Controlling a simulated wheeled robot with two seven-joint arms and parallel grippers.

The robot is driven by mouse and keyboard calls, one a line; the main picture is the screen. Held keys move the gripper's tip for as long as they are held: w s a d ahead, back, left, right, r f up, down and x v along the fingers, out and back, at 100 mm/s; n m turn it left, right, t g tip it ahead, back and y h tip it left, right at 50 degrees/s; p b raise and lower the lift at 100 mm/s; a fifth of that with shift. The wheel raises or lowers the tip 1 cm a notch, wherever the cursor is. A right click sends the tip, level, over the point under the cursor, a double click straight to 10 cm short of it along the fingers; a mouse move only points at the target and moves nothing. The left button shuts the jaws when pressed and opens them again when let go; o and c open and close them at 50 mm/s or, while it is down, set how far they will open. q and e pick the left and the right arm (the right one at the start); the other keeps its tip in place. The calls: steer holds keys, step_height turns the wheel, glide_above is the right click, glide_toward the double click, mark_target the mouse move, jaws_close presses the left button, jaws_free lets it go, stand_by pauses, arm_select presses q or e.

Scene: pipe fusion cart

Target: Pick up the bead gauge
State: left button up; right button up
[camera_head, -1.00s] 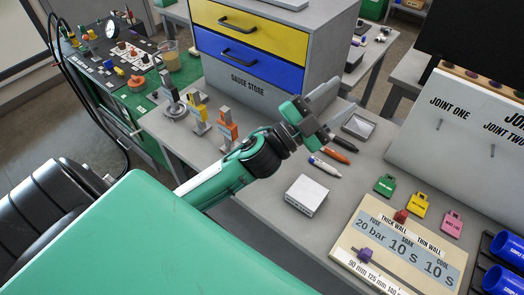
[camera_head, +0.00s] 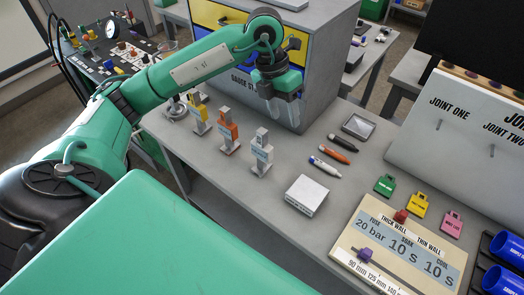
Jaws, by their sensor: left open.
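Several small upright pieces that look like gauges stand in a row at the left of the grey table: a yellow one (camera_head: 198,116), an orange one (camera_head: 229,133) and a white-grey one (camera_head: 262,156). A fourth, grey one (camera_head: 174,109) is partly hidden behind my left arm. Their labels are too small to read, so I cannot tell which is the bead gauge. My left gripper (camera_head: 284,112) points down, open and empty, in front of the gauge store cabinet, above and beyond the white-grey piece. My right gripper is not in view.
The gauge store cabinet (camera_head: 315,85) stands behind the gripper. Markers (camera_head: 333,147), a small tray (camera_head: 358,126), a white box (camera_head: 306,195), coloured tags (camera_head: 419,204) and a settings board (camera_head: 345,241) lie to the right. Some table is bare between the row and the white box.

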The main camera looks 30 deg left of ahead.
mark_target(262, 131)
arm_select(q)
steer(key=a+r+n+y, duration=0.2)
steer(key=a+y, duration=0.1)
steer(key=a, duration=0.4)
steer(key=f, duration=0.8)
steer(key=shift+w+f, duration=0.1)
steer(key=shift+w, duration=0.2)
steer(key=shift+d+f+p, duration=0.15)
steer(key=shift+f+p, duration=0.5)
steer(key=shift+p, duration=0.15)
steer(key=f, duration=0.1)
steer(key=f+p, duration=0.1)
steer(key=f, duration=0.1)
steer(key=shift+s+d+f, duration=0.1)
steer(key=shift+d, duration=0.1)
steer(key=shift+f+p, duration=0.35)
steer(key=shift+f, duration=0.1)
steer(key=shift+m, duration=0.3)
jaws_close()
